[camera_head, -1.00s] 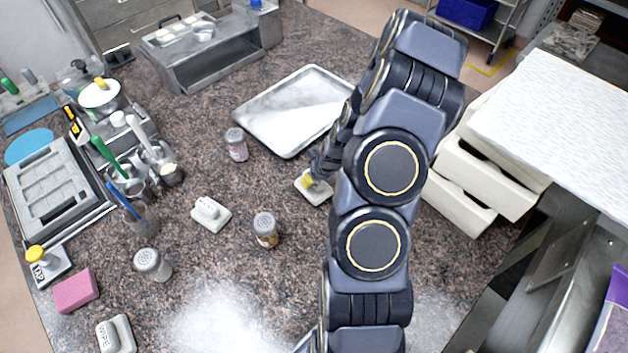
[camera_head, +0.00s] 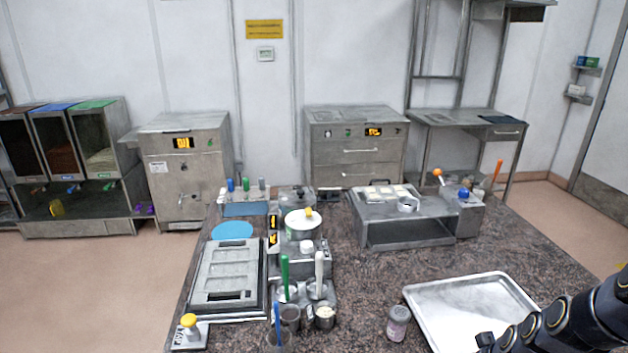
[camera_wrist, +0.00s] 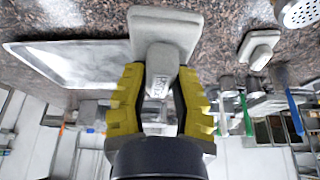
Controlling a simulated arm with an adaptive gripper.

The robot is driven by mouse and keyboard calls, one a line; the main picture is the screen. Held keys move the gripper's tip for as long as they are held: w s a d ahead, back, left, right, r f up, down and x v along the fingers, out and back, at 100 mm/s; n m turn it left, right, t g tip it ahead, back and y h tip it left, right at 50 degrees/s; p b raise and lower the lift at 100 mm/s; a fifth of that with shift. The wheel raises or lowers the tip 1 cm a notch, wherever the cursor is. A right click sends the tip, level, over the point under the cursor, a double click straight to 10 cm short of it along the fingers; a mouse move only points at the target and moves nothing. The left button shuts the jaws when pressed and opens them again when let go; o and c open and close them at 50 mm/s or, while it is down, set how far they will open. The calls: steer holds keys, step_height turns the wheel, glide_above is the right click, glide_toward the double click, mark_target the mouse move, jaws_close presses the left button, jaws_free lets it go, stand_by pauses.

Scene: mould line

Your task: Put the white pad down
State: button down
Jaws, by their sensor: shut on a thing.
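In the wrist view, the yellow-padded fingers of my gripper (camera_wrist: 158,98) are shut on the handle of the white pad (camera_wrist: 168,28). The pad is an off-white block with a knob-like handle; lettering on the handle is too small to read. I cannot tell whether the pad touches the speckled countertop (camera_wrist: 225,30).
A metal tray (camera_head: 470,284) lies near my gripper; it also shows in the wrist view (camera_wrist: 70,62). A second white pad (camera_wrist: 259,46) and a perforated shaker top (camera_wrist: 300,12) are to the right there. A jar (camera_head: 398,323) stands left of the tray. Bare countertop (camera_head: 365,290) lies between jar and utensil holders.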

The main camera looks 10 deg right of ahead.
steer(key=w+a+r, duration=0.4)
steer(key=a+r, duration=0.3)
steer(key=a, duration=0.4)
steer(key=w+a+r, duration=0.5)
steer(key=a+r, duration=0.3)
steer(key=a, duration=0.3)
steer(key=shift+a+n, duration=0.35)
steer(key=shift+n, duration=0.05)
steer(key=s+a+f+m+g, duration=0.45)
steer(key=s+f+m, duration=0.6)
steer(key=m, duration=0.75)
steer(key=s+a+f+m+g, duration=0.45)
steer(key=s+f+m, duration=0.35)
steer(key=s+m, duration=0.75)
steer(key=shift+w+f+m, duration=0.4)
steer(key=shift+w+f, duration=0.05)
steer(key=shift+f, duration=0.7)
steer(key=shift+w+f+m, duration=0.4)
steer(key=shift+f+m, duration=0.05)
steer(key=shift+f, duration=0.75)
steer(key=shift+w+f+m, duration=0.4)
steer(key=shift+w+f, duration=0.05)
steer(key=shift+f, duration=0.7)
steer(key=shift+f, duration=0.15)
